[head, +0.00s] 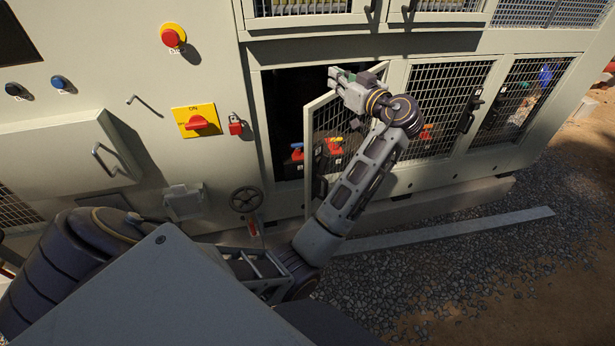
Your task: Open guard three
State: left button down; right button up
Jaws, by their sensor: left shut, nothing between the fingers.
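A mesh guard door (308,135) in the lower row of the chiller stands partly open, swung outward with its free edge to the left. Dark interior shows in the opening on its left. Two more mesh guards, the middle one (440,95) and the right one (522,100), look closed and carry black handles. I cannot read which number each guard has. My left gripper (336,77) is shut and empty at the top of the open door; I cannot tell whether it touches it. My forearm hides part of the door's mesh. My right gripper is out of view.
Red-handled parts (297,152) show inside the opening. A red-and-yellow switch (197,121), a red padlock (235,124) and a black handwheel (245,199) are left of it. A metal strip (450,229) lies on the gravel (480,275), which is otherwise clear at right.

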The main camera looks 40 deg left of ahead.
aim_at(313, 179)
jog(key=k+j, duration=0.1)
jog(key=j, duration=0.25)
jog(key=k+j, duration=0.1)
jog(key=j, duration=0.2)
jog(key=k+j, duration=0.15)
jog(key=j, duration=0.2)
jog(key=k+j, duration=0.1)
jog(key=j, duration=0.25)
